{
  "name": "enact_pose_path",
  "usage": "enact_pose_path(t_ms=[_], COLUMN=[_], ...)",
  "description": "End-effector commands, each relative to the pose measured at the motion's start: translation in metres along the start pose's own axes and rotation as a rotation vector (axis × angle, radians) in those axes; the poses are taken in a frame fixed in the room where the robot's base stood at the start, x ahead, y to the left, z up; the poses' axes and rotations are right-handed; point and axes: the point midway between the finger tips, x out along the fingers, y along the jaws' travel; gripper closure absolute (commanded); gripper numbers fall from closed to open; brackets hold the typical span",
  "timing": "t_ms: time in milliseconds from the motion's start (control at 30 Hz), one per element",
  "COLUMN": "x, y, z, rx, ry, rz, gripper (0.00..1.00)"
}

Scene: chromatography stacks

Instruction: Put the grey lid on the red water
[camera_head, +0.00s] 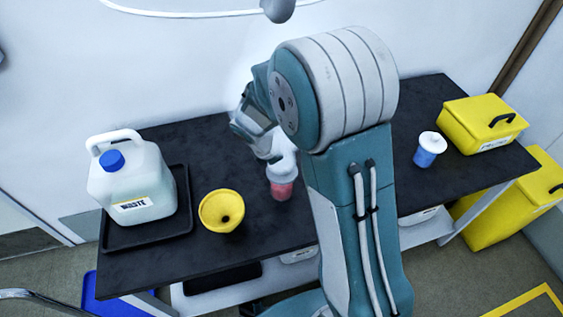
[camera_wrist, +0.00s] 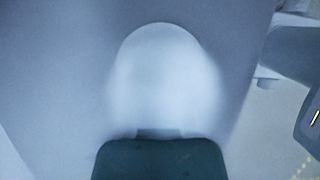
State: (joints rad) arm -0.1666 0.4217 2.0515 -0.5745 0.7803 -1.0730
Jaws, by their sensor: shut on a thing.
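The red water (camera_head: 281,188) is in a small clear container on the black bench, left of my arm in the head view. The pale grey lid (camera_head: 287,165) is directly over its top. I cannot tell whether the lid touches the rim or is slightly above it. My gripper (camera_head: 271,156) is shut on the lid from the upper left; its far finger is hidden. In the wrist view, the lid (camera_wrist: 165,80) is a blurred pale dome filling the middle, with a dark green finger pad (camera_wrist: 160,160) against its lower edge. The container does not show there.
A yellow funnel (camera_head: 222,210) stands left of the red water. A white waste jug (camera_head: 135,185) with a blue cap sits in a black tray (camera_head: 150,238). Right of my arm are a blue container with a white top (camera_head: 429,150) and a yellow box (camera_head: 482,123).

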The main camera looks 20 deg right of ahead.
Motion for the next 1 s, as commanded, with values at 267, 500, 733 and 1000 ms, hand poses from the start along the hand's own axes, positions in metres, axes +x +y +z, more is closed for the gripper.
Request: enact_pose_path(t_ms=[267,500,733,1000], x=[0.0004,0.0053,0.0085,0.0082], y=[0.0000,-0.0002,0.0000,0.0001], z=[-0.0002,-0.0026,-0.0042,-0.0041], rx=[0.000,0.000,-0.001,0.000], ry=[0.000,-0.001,-0.001,0.000], rz=[0.000,-0.002,-0.001,0.000], gripper=[1.00,1.00,1.00,0.27])
